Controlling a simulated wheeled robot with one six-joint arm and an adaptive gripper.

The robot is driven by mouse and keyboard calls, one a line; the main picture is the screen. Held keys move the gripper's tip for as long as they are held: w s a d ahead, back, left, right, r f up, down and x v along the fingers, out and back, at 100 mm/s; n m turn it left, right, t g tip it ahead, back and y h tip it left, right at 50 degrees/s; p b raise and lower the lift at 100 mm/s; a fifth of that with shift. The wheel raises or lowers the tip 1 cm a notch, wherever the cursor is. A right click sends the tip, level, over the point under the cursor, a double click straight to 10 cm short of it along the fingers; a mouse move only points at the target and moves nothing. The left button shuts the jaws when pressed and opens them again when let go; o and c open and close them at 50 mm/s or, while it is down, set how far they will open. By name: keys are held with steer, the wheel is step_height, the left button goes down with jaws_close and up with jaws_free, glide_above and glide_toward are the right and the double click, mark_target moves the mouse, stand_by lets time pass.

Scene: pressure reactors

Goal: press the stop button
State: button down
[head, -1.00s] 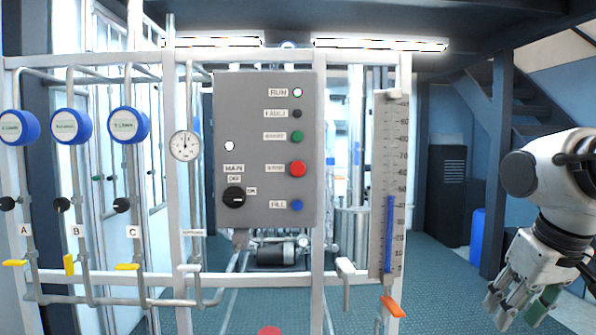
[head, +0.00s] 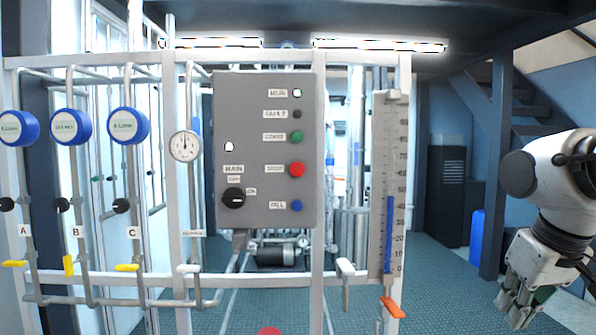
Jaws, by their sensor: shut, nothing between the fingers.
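The stop button (head: 297,169) is a round red button on the right side of the grey control panel (head: 250,120), with a small STOP label to its left. Above it are a green button (head: 297,137), a dark fault lamp (head: 297,114) and a run lamp (head: 297,93) that shows white-green. A blue fill button (head: 297,206) is below it. My gripper (head: 514,312) is shut and empty at the lower right, pointing down, well to the right of the panel and apart from it.
A black main switch (head: 234,198) is at the panel's lower left. A level gauge (head: 389,185) with a blue column and an orange-handled valve (head: 393,307) stand between the panel and my arm. Blue dials (head: 129,126) and yellow valve handles (head: 127,267) are at left.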

mark_target(302, 173)
stand_by(0.8)
steer(key=w+a+r+n, duration=0.2)
steer(key=w+a+n, duration=0.2)
steer(key=w+a, duration=0.4)
steer(key=w+a+r+n, duration=0.3)
steer(key=w+a, duration=0.2)
steer(key=a, duration=0.5)
steer(key=w+a+r+t+y, duration=0.3)
steer(key=w+a+r+t, duration=0.1)
steer(key=w+a+r, duration=0.6)
steer(key=a+r, duration=0.2)
steer(key=a, duration=0.1)
steer(key=shift+a+r+t, duration=0.25)
steer(key=shift+r+t, duration=0.05)
steer(key=shift+t, duration=0.1)
steer(key=shift+n, duration=0.3)
steer(key=shift+w, duration=4.4)
